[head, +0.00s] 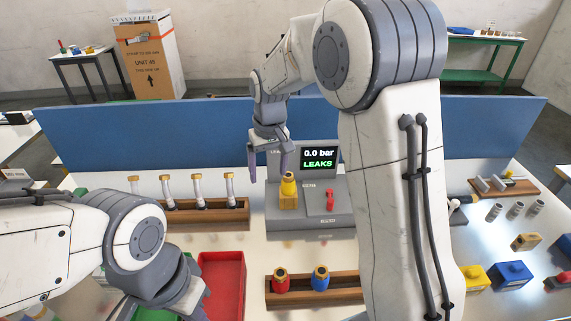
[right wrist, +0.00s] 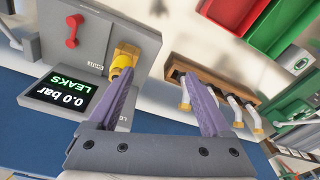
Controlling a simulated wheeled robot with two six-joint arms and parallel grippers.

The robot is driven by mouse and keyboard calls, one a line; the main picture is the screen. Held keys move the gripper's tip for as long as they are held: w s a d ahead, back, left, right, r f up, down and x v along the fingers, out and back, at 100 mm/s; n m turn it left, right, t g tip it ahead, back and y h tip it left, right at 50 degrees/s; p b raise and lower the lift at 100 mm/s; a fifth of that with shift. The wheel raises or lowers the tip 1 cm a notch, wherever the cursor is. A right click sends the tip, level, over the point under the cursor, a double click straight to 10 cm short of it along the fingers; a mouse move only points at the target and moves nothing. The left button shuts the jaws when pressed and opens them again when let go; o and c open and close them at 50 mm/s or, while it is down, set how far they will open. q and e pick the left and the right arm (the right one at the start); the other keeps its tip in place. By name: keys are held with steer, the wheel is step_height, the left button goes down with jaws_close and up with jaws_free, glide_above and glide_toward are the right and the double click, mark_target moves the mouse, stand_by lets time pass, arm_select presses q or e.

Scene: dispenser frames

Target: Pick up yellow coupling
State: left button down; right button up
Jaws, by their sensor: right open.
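The yellow coupling (head: 288,186) stands upright on a brass-coloured block on the grey test unit (head: 312,217). In the right wrist view the yellow coupling (right wrist: 122,61) shows beside the tip of one finger, which covers part of it. My right gripper (head: 268,170) is open and empty, with its fingers pointing down at the coupling's upper left in the head view. In the right wrist view my right gripper (right wrist: 161,72) has a wide gap between its purple fingers, and the coupling is not centred in it.
The unit's screen (head: 319,158) reads 0.0 bar and LEAKS. A red lever (head: 330,200) sits on the unit. A wooden rack (head: 205,217) with tubes stands left. Red (head: 281,281) and blue (head: 321,278) couplings stand in front. A red tray (head: 222,287) lies nearby.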

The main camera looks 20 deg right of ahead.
steer(key=m+p, duration=0.2)
glide_toward(288, 175)
steer(key=shift+s+a+f, duration=0.15)
steer(key=shift+s+a, duration=0.05)
steer(key=f, duration=0.3)
steer(key=shift+w+d+f+p, duration=0.1)
steer(key=shift+w+f+p, duration=0.15)
steer(key=shift+f+p, duration=0.15)
steer(key=shift+w+f, duration=0.1)
steer(key=shift+f, duration=0.5)
steer(key=shift+f+p, duration=0.3)
steer(key=shift+p, duration=0.2)
steer(key=f+p, duration=0.2)
steer(key=f, duration=0.1)
steer(key=shift+w+f, duration=0.2)
steer(key=shift+w, duration=0.1)
steer(key=shift+w+f, duration=0.1)
steer(key=shift+f, duration=0.4)
arm_select(q)
step_height(288, 175, up, 7)
steer(key=shift+r, duration=0.15)
arm_select(e)
jaws_close()
